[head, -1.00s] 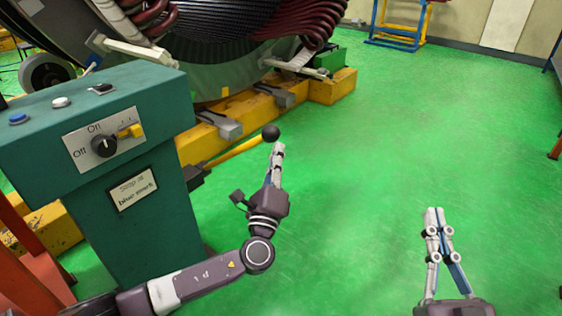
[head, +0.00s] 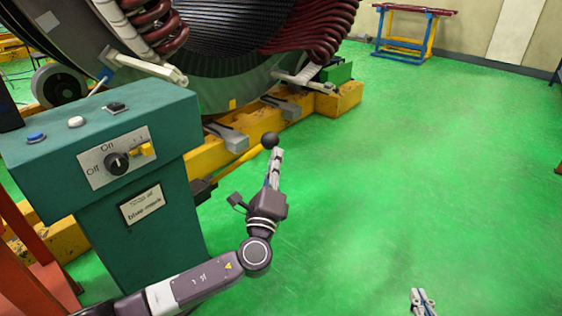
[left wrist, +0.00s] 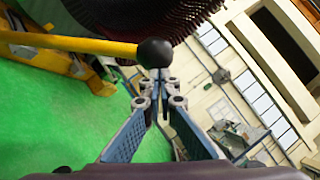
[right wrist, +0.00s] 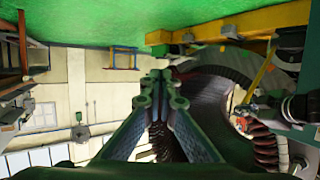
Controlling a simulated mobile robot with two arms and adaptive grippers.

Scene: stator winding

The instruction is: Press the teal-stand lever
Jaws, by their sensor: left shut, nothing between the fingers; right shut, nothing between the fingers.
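The teal stand (head: 150,200) is at the left in the head view. Its lever is a yellow bar (head: 238,161) that reaches out from its right side and ends in a black ball knob (head: 270,140). My left gripper (head: 277,153) is shut and empty, its fingertips right at the knob. In the left wrist view the knob (left wrist: 155,53) is just beyond the shut fingertips (left wrist: 155,75); I cannot tell whether they touch. My right gripper (head: 420,291) is shut and empty at the bottom of the head view, well away from the lever.
A blue and yellow rack (head: 405,38) stands at the far wall. Green floor (head: 430,170) to the right is clear.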

